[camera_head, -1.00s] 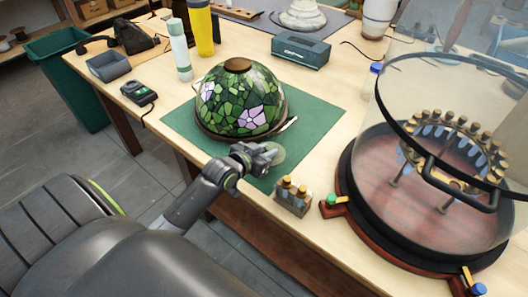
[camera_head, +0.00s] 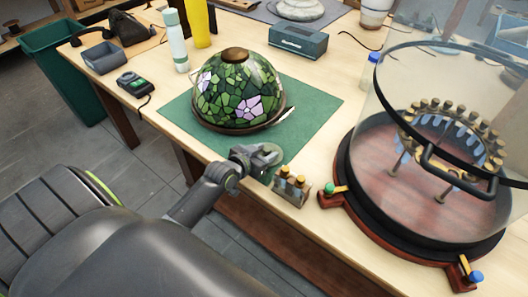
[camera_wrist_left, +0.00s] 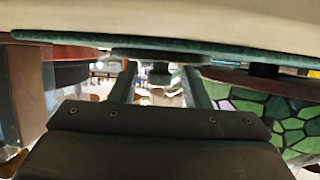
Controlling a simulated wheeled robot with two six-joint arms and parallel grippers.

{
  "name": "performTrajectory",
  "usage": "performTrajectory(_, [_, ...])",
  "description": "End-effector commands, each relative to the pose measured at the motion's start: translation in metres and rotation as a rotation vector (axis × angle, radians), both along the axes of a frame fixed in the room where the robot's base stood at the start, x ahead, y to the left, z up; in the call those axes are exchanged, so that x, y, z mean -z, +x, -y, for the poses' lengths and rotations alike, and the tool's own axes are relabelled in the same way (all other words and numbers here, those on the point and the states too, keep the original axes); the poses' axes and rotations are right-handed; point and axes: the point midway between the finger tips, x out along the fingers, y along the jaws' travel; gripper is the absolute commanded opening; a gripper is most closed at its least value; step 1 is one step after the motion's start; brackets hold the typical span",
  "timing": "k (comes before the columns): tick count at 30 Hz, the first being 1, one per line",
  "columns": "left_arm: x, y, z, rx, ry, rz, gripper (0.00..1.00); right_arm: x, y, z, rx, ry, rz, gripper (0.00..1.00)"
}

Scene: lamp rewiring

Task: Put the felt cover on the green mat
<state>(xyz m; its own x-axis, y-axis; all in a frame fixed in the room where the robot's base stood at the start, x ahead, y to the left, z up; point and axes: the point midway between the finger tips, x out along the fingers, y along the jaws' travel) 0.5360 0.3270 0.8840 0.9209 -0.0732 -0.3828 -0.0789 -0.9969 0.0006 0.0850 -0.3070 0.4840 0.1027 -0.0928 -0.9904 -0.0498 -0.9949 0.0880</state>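The green mat (camera_head: 312,112) lies flat on the table. My left gripper (camera_head: 267,157) is low over its near corner, beside the small bottle holder. In the left wrist view, which looks upside down, a dark round disc with a small knob, apparently the felt cover (camera_wrist_left: 185,57), lies against the mat (camera_wrist_left: 60,38). My left fingers (camera_wrist_left: 160,82) stand apart on either side of the knob, with gaps visible. In the head view the gripper mostly hides the disc. My right gripper is not in view.
A green and lilac stained-glass lampshade (camera_head: 235,92) sits on the mat behind my left gripper. A holder with small bottles (camera_head: 291,188) stands close on its right. A large glass dome on a red base (camera_head: 345,200) fills the right side.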

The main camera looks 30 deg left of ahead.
Motion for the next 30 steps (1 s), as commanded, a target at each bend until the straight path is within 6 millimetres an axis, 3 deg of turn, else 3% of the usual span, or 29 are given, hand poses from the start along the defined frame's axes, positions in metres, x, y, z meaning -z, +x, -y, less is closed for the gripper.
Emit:
performTrajectory(11, [-0.007, 0.0, 0.0, 0.0, 0.0, 0.0, 0.43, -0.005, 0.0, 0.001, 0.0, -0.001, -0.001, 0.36])
performTrajectory(30, [-0.043, -0.097, -0.008, 0.001, 0.003, -0.002, 0.43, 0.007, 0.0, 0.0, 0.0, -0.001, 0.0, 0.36])
